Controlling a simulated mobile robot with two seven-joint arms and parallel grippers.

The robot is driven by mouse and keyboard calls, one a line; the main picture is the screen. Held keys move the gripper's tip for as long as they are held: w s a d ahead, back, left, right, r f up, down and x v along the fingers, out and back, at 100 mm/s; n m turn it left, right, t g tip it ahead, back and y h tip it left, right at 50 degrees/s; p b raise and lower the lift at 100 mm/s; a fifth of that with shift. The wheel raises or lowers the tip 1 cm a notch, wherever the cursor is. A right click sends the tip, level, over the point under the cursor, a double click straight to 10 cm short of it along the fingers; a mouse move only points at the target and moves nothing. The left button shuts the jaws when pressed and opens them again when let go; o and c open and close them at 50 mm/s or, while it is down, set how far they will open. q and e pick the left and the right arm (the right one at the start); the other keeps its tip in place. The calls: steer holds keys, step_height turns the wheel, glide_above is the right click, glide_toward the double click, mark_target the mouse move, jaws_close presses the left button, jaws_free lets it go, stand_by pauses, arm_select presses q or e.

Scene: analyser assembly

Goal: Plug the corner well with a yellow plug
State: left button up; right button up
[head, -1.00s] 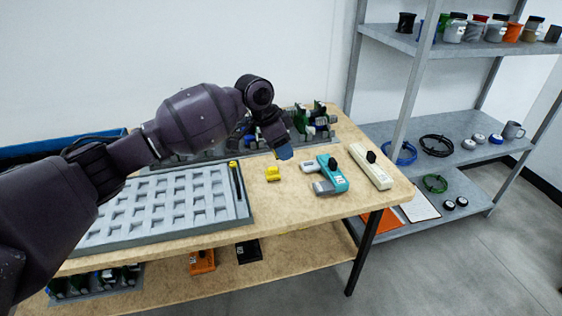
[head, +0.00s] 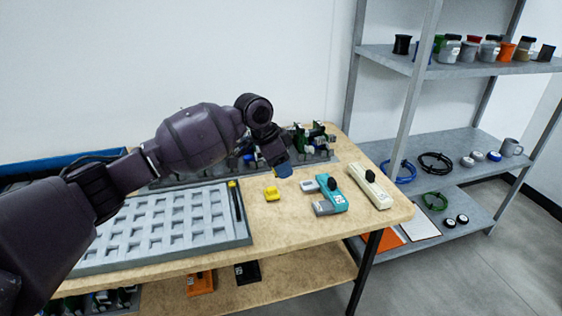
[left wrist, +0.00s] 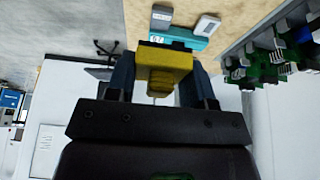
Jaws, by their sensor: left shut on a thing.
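My left gripper (head: 283,170) is above the back of the workbench, its blue fingers angled down. The tray has rows of square wells, and I see no yellow plug in the visible ones. My arm covers the tray's left and back part. My right gripper is not in view.
A black tool with a yellow end (head: 235,203) lies along the tray's right side. A teal device (head: 332,194) and a cream device (head: 370,186) lie to the right. A rack of green parts (head: 308,140) stands behind. A grey shelf (head: 440,160) stands right of the bench.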

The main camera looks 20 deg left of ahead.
arm_select(q)
steer(key=b, duration=0.2)
glide_above(285, 224)
steer(key=a, duration=0.1)
steer(key=shift+f, duration=4.5)
steer(key=shift+s+f+b, duration=0.2)
steer(key=shift+f+b, duration=0.4)
steer(key=shift+f, duration=1.9)
steer(key=shift+s+f+b, duration=0.15)
steer(key=shift+f+b, duration=0.45)
steer(key=shift+f, duration=1.85)
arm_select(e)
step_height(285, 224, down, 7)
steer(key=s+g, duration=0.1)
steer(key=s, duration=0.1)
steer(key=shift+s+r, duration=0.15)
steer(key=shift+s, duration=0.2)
arm_select(q)
steer(key=o, duration=1.1)
